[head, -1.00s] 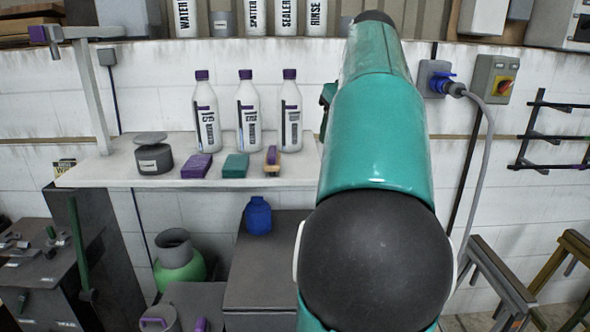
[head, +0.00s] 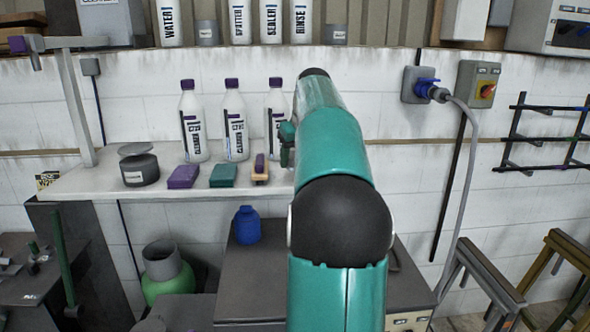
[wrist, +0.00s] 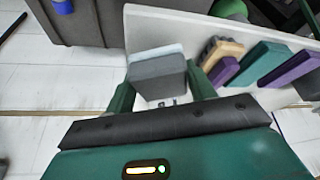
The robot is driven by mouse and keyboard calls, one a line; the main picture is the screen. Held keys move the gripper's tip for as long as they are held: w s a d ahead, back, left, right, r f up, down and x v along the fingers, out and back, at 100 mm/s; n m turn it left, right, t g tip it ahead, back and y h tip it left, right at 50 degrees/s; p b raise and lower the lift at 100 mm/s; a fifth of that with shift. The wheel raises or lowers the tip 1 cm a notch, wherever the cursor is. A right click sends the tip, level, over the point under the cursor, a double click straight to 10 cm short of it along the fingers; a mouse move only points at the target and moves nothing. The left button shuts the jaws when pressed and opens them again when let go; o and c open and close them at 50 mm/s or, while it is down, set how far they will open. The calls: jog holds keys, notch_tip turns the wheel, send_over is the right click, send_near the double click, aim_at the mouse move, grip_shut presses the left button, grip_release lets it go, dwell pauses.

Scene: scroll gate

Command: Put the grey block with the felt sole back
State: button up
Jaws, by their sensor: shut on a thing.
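The grey block (wrist: 158,78) shows in the wrist view between the green fingers of my gripper (wrist: 161,84), which is shut on it. A pale layer, the felt sole (wrist: 156,52), lies along its far face. The block is over or beside the white shelf (wrist: 180,28); I cannot tell whether it touches it. In the head view my arm hides the block and most of the gripper, near the right part of the shelf (head: 100,186).
A blue bottle (head: 247,226) stands below. A plug with a cable (head: 430,90) is at right.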

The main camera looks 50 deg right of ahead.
jog(key=x, duration=0.3)
jog(key=shift+s+a+f, duration=0.15)
jog(key=shift+s+f, duration=0.05)
jog(key=shift+f, duration=0.05)
jog(key=shift+s+f, duration=0.15)
jog(key=shift+f, duration=0.15)
jog(key=o, duration=1)
jog(key=shift+f, duration=0.1)
jog(key=v, duration=1.2)
jog(key=shift+r, duration=0.2)
